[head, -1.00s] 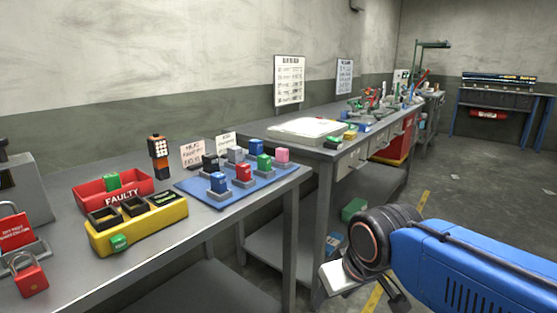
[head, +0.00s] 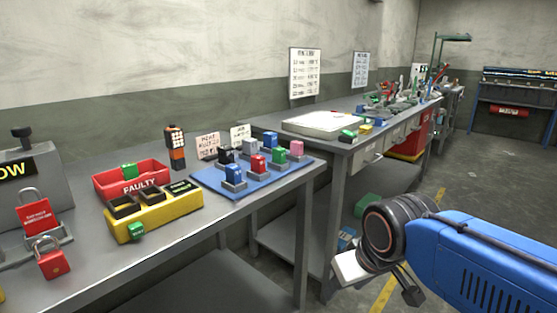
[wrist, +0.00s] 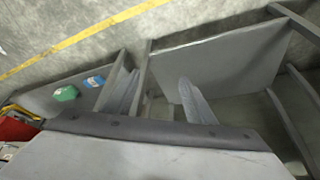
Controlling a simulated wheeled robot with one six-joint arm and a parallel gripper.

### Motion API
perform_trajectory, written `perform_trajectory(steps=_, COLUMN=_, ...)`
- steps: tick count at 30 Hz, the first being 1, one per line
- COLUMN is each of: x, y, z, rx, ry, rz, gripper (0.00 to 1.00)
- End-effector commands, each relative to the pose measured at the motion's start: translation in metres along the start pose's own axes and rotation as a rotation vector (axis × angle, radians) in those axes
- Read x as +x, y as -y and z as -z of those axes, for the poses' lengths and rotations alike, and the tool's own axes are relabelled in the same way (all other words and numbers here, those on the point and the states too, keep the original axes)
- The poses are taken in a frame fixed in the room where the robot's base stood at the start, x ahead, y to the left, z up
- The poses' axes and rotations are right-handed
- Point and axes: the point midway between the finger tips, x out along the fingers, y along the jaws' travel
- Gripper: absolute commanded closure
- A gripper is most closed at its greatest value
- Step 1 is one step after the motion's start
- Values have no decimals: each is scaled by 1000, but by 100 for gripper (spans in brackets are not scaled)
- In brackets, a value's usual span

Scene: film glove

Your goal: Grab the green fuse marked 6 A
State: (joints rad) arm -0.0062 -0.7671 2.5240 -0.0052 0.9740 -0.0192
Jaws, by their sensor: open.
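Several coloured fuses stand on a blue mat (head: 225,188) on the near bench. One is a green fuse (head: 280,156) toward the back right of the mat, between a blue and a pink one. Another green fuse (head: 129,170) is in the red FAULTY tray (head: 132,187). A small green piece (head: 136,231) sits at the front of the yellow holder (head: 160,224). I cannot read any 6 A marking. My gripper (head: 380,283) is open and empty, right of the near bench and well away from the fuses. Its fingertips are partly hidden in the head view.
An orange-black meter (head: 176,148) and small cards (head: 208,146) stand behind the mat. A second bench (head: 345,140) holds a white board and tools. Floor to the right is open.

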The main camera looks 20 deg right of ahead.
Motion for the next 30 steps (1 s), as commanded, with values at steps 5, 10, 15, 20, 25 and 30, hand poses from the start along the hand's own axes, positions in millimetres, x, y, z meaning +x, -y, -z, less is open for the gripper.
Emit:
perform_trajectory(steps=5, x=-27, y=0, z=43, rx=-191, ry=27, rz=-13, gripper=50)
perform_trajectory(steps=10, x=-66, y=1, z=107, rx=-494, ry=74, rz=-32, gripper=50)
perform_trajectory(steps=15, x=-100, y=5, z=170, rx=-791, ry=128, rz=-47, gripper=50)
perform_trajectory(steps=20, x=-129, y=13, z=228, rx=-1063, ry=184, rz=-55, gripper=50)
perform_trajectory(steps=25, x=-155, y=24, z=286, rx=-1340, ry=249, rz=-53, gripper=50)
perform_trajectory(steps=30, x=-175, y=41, z=341, rx=-1609, ry=321, rz=-41, gripper=50)
